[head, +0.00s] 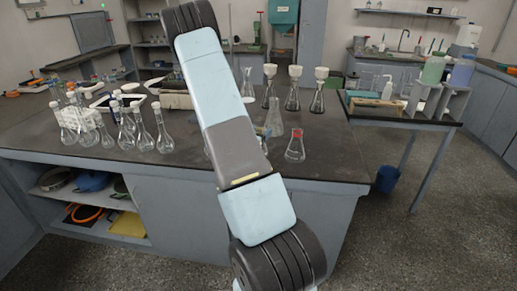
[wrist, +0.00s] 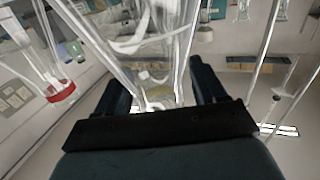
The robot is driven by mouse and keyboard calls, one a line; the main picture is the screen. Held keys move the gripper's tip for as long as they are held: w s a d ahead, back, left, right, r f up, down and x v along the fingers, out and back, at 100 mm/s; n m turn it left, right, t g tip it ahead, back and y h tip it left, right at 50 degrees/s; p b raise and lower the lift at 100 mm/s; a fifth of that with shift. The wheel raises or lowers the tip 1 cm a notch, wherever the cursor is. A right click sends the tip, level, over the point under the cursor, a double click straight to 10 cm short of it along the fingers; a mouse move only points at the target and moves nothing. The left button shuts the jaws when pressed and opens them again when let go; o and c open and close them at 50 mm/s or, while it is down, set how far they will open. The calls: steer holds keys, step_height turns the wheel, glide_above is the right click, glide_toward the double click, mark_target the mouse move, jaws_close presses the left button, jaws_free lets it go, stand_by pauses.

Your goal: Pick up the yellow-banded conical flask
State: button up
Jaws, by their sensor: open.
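My gripper (wrist: 158,82) shows in the wrist view with its two dark fingers apart, so it is open. A large clear glass vessel (wrist: 165,52) fills the space between and beyond the fingers; a faint yellowish patch shows low in it, but I cannot tell whether this is the yellow band. In the head view my arm crosses the middle and hides my gripper. A clear conical flask (head: 274,117) stands just right of my arm, partly behind it; its band colour cannot be made out. I cannot tell whether the fingers touch the glass.
A red-banded conical flask (head: 295,147) stands near the bench's front right corner; its red band (wrist: 62,92) shows at left in the wrist view. Several flasks with white tops (head: 292,92) stand behind. Round-bottomed flasks (head: 164,139) crowd the left. Bench top (head: 335,160) is clear at right.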

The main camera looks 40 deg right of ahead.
steer(key=shift+c, duration=0.3)
jaws_close()
stand_by(0.3)
